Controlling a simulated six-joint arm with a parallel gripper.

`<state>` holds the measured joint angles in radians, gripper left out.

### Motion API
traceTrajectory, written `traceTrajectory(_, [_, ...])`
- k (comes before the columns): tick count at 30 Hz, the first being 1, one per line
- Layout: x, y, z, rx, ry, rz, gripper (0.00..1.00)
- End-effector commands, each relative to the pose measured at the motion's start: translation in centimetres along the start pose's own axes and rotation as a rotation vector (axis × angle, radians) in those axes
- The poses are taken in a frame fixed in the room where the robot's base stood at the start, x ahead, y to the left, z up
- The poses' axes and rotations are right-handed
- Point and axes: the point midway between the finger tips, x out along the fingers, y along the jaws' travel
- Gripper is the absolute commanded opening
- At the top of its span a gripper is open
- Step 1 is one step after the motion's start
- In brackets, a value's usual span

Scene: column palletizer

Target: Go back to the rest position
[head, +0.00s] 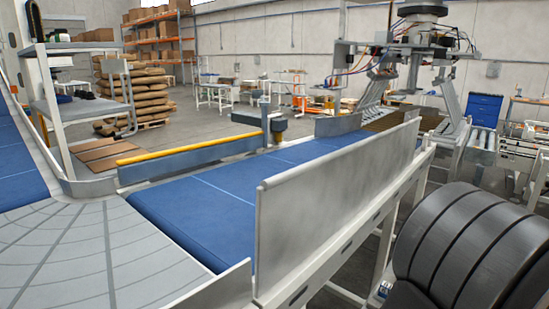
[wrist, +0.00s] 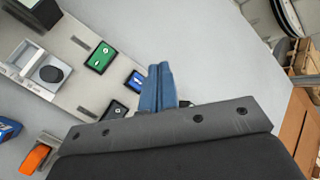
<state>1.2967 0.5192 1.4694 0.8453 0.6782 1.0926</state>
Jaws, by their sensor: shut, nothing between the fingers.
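My gripper (wrist: 159,68) shows in the wrist view as two blue fingers pressed together, with nothing between them. A dark bar of my wrist hides the lower part of this view. I cannot make out my gripper in the head view.
In the head view a blue conveyor belt (head: 210,201) runs between a grey side wall (head: 340,200) and a yellow-topped rail (head: 190,149). A shelf rack (head: 75,106) and stacked sacks (head: 135,95) stand at the left. A large machine (head: 420,45) hangs at the back right.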

Motion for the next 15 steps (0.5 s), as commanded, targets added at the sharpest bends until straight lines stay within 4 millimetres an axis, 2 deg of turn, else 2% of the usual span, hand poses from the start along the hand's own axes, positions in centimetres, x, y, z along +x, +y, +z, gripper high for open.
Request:
traceTrajectory(5, [1.2, 0.9, -0.9, 0.003, 0.001, 0.003, 0.0])
traceTrajectory(12, [4.4, 3.3, -3.2, 0.004, 0.001, 0.005, 0.0])
traceTrajectory(15, [2.7, 1.9, -1.9, -0.004, -0.002, -0.006, 0.0])
